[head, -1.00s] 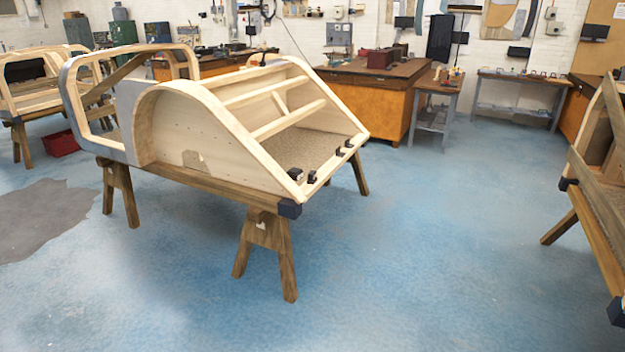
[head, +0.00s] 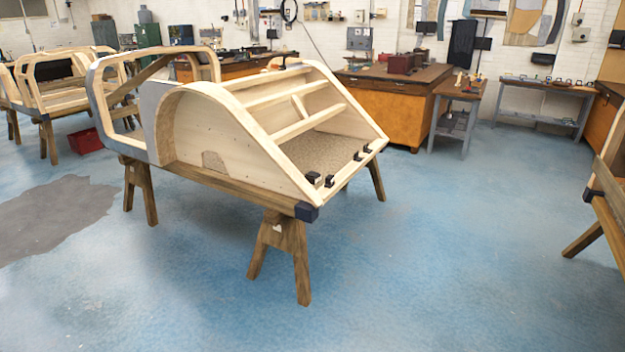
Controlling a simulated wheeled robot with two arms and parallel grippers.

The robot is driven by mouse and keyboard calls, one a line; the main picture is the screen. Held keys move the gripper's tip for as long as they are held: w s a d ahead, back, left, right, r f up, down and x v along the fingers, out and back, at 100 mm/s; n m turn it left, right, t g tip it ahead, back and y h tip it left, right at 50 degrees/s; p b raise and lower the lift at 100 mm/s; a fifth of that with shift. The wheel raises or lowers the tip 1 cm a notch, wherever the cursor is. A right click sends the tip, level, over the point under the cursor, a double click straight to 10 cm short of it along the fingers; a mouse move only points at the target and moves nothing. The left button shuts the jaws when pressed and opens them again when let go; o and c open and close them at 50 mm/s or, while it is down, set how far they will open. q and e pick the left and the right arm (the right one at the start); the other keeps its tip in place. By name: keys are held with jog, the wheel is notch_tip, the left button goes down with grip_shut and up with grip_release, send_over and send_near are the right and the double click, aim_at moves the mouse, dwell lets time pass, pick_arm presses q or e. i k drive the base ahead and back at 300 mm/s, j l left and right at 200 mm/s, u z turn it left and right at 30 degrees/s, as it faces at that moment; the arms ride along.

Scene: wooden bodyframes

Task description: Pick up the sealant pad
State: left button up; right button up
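I cannot make out a sealant pad in the head view. Several small dark objects lie on workbenches at the back, too small to tell apart. A wooden bodyframe (head: 240,140) rests on wooden trestles in the middle of the view. Small black blocks (head: 314,178) sit along its sloping front edge. Neither of my grippers is in view.
Another bodyframe on a trestle (head: 612,190) stands at the right edge, and more (head: 50,85) stand at the back left. An orange-sided bench (head: 385,110) and a small side table (head: 458,95) stand behind. A red bin (head: 86,141) is on the floor. Blue floor (head: 460,230) is open at centre right.

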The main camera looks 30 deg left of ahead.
aim_at(329, 182)
jog(key=i+j, duration=0.2)
jog(key=j, duration=0.15)
jog(key=i+j+z, duration=0.1)
jog(key=j, duration=0.25)
jog(key=i+j, duration=0.3)
jog(key=i+j+z, duration=0.1)
jog(key=j, duration=0.35)
jog(key=i+j, duration=0.3)
jog(key=i+j+z, duration=0.1)
jog(key=j, duration=0.4)
jog(key=i+j, duration=0.25)
jog(key=j, duration=0.15)
